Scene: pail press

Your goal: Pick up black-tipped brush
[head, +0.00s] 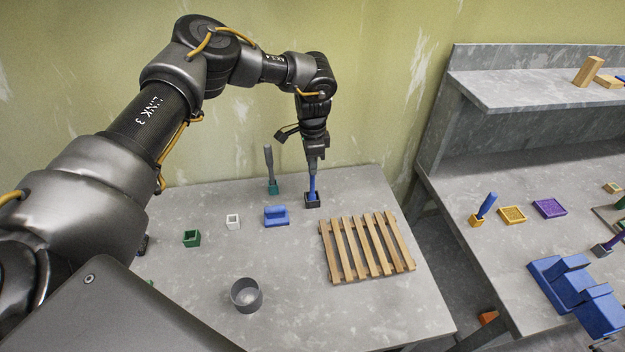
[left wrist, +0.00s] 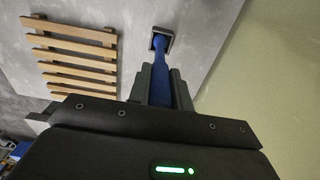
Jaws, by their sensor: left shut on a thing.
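A blue-handled brush (head: 313,187) stands upright at a small black square holder (head: 312,201) near the far right part of the left table. My left gripper (head: 313,164) points down from above and is shut on the upper handle of this brush. In the left wrist view the blue handle (left wrist: 161,55) runs between the fingers (left wrist: 165,85) to the black holder (left wrist: 162,38). Its lower end is at the holder, and its tip colour is hidden. A second brush with a grey handle (head: 268,163) stands in a teal holder (head: 273,188) to the left. My right gripper is not in view.
A wooden slatted rack (head: 367,247) lies close in front of the holder. A blue block (head: 276,216), white (head: 233,221) and green (head: 192,238) square holders and a grey cup (head: 246,295) stand leftward. Another blue-handled brush (head: 487,205) stands on the right table.

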